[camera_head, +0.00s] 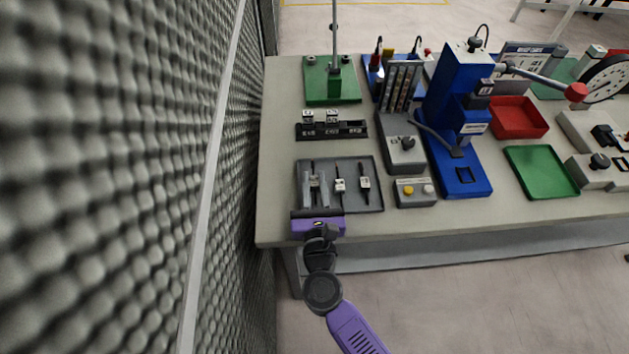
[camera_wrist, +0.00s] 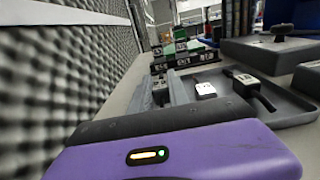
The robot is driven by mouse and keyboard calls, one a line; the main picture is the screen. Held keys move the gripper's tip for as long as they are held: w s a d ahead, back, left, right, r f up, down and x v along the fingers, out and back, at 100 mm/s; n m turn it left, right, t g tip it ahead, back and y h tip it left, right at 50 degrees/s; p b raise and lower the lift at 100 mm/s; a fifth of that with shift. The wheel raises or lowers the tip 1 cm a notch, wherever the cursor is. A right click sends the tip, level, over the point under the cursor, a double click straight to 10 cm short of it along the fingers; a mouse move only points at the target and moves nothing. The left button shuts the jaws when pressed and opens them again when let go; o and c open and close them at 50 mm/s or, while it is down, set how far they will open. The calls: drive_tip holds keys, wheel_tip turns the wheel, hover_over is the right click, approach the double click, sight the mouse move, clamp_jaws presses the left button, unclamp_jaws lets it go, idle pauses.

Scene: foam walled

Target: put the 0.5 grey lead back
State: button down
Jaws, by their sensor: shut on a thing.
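My gripper (camera_head: 316,188) is over the left part of a shallow grey tray (camera_head: 374,206). Its two grey fingers are shut on a lead with a small pale tag (camera_head: 315,181), which also shows beside the fingers in the wrist view (camera_wrist: 160,91). The lead is largely hidden by the fingers, and I cannot read its tag or tell whether it touches the tray floor. Two other dark leads with white tags lie to its right: a middle one (camera_head: 340,186) and a right one (camera_head: 365,183). They also show in the wrist view (camera_wrist: 206,90).
Behind the tray is a black labelled rack (camera_head: 345,131) with two tagged blocks at its left and middle; its right part looks empty. A grey device (camera_head: 402,145) and a button box (camera_head: 415,192) stand right of the tray. A foam wall (camera_head: 110,180) is close on the left.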

drive_tip(key=shift+f, duration=0.15)
drive_tip(key=c, duration=1.3)
unclamp_jaws()
drive_tip(key=shift+o, duration=0.2)
drive_tip(key=shift+r+p, duration=0.35)
drive_tip(key=s+b, duration=0.1)
drive_tip(key=s, duration=1.1)
drive_tip(key=shift+r+b, duration=0.25)
drive_tip(key=shift+b, duration=0.05)
